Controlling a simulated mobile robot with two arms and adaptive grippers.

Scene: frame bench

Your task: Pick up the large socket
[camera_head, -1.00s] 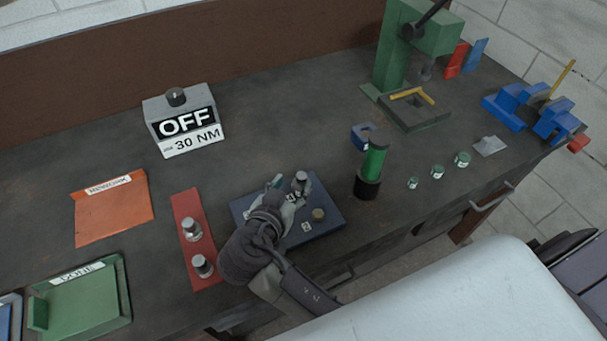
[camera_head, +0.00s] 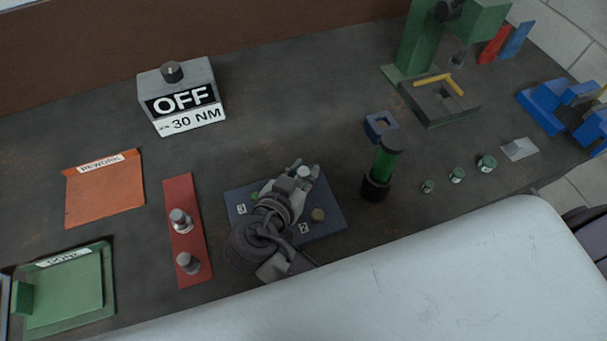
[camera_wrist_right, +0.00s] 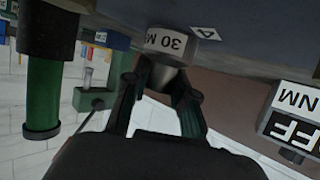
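The large socket (camera_head: 304,172), a grey metal cylinder, stands at the far edge of a dark blue tray (camera_head: 332,228). In the right wrist view, which is upside down, the socket (camera_wrist_right: 172,42) reads "30 M" and its narrow end points toward my gripper. My right gripper (camera_head: 299,181) is at the socket; in the wrist view its fingers (camera_wrist_right: 161,84) lie on either side of the narrow end. Whether they press on it is unclear. My left gripper is not in view.
A red strip with two metal pieces (camera_head: 172,196) lies left. A black-and-green cylinder (camera_head: 385,168) stands right. The grey "OFF 30 NM" box (camera_head: 180,92) stands behind. Bench between box and tray is clear.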

